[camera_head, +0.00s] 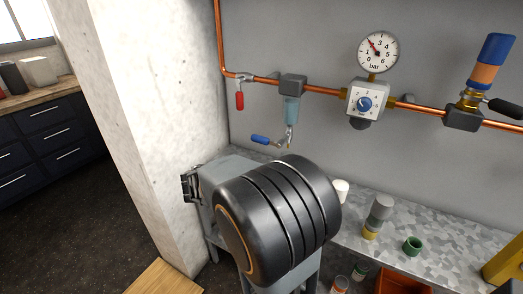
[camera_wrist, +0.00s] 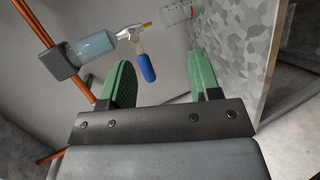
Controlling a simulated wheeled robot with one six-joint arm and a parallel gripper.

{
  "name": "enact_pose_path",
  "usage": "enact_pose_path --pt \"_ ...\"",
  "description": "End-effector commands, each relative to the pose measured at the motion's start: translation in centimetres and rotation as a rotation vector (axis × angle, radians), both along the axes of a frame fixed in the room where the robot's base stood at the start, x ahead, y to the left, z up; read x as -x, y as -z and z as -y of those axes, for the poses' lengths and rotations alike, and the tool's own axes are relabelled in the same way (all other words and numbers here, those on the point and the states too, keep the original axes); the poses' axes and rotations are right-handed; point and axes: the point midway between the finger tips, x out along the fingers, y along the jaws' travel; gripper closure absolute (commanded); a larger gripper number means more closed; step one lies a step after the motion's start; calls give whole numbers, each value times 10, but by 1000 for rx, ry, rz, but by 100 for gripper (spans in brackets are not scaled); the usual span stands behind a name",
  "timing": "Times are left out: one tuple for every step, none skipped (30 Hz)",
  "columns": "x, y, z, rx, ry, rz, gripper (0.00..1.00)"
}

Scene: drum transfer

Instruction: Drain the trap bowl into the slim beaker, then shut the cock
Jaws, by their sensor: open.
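The trap bowl (camera_head: 291,110) is a translucent bluish cup under a grey block on the copper pipe. It also shows in the wrist view (camera_wrist: 93,46). Its level is unclear. The cock below has a blue lever (camera_head: 261,140) lying crosswise to the downward spout; the lever also shows in the wrist view (camera_wrist: 147,68). A clear beaker with red marks (camera_wrist: 178,13) is in line with the brass spout tip. Whether it is the slim one is unclear. My gripper (camera_wrist: 160,75) is open and empty, its green fingers either side of the lever's end in the picture; contact is not visible.
A red-handled valve (camera_head: 239,99) hangs left of the trap. A regulator (camera_head: 364,103) and gauge (camera_head: 377,51) are to the right. The speckled bench (camera_head: 440,222) holds a white cup (camera_head: 341,190), a grey-and-yellow cylinder (camera_head: 379,213) and a green cup (camera_head: 412,245).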

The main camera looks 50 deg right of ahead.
Motion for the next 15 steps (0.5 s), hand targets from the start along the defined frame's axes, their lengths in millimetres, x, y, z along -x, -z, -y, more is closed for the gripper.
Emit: enact_pose_path --pt "-11 16 14 98 -18 -12 43" --pt "-19 16 21 155 -35 -11 43" --pt "-28 18 29 225 -60 -10 43" --pt "-35 19 34 273 -79 -6 43" --pt "-41 20 39 317 -97 -3 43" --pt "-50 21 43 370 -125 3 43" --pt "-56 23 46 403 -145 7 43" --pt "-61 23 49 435 -163 12 43" --pt "-68 25 51 469 -187 18 43" --pt "-72 26 52 493 -204 24 43" --pt "-76 27 53 512 -219 27 43" --pt "-80 27 54 535 -236 33 43" --pt "-83 28 55 547 -247 37 43" --pt "-85 28 56 557 -256 38 43" --pt "-88 28 58 569 -266 42 43"
